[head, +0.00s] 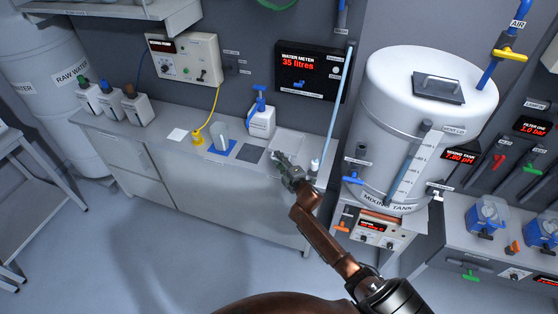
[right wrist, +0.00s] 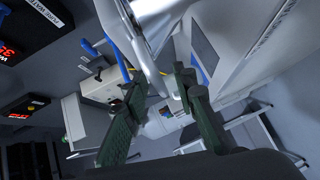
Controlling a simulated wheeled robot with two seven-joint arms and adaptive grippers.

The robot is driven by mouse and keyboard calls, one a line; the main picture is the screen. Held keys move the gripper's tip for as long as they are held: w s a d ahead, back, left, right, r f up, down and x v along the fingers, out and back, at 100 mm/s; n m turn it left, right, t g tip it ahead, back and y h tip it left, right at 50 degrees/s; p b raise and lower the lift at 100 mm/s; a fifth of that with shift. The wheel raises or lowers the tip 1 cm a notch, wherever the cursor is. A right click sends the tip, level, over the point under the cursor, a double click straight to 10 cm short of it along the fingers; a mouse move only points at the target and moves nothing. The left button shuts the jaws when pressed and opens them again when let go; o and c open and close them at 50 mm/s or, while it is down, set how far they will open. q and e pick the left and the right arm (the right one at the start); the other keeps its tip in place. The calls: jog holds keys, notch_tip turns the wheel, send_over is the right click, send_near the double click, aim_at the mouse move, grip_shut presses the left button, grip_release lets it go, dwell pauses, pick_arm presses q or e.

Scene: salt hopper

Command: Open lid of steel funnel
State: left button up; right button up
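I cannot pick out a steel funnel by sight. The lid-like thing I see is a grey square plate with a bar handle (head: 437,87), lying flat on top of the white mixing tank (head: 385,110). My right gripper (head: 283,162) is well to the left of the tank, over the right part of the bench near a clear, shallow box (head: 288,143). In the right wrist view, its two dark green fingers (right wrist: 160,82) stand apart. A pale, shiny shape (right wrist: 150,35) shows beyond them, and I cannot tell what it is. My left gripper is out of view.
The bench (head: 215,175) holds a white jug with a blue top (head: 262,120), a dark mat (head: 250,153) and several small canisters. A pale blue tube (head: 338,105) hangs beside my right gripper. The floor (head: 130,245) at the front left is clear.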

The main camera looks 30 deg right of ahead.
grip_shut()
dwell(0.6)
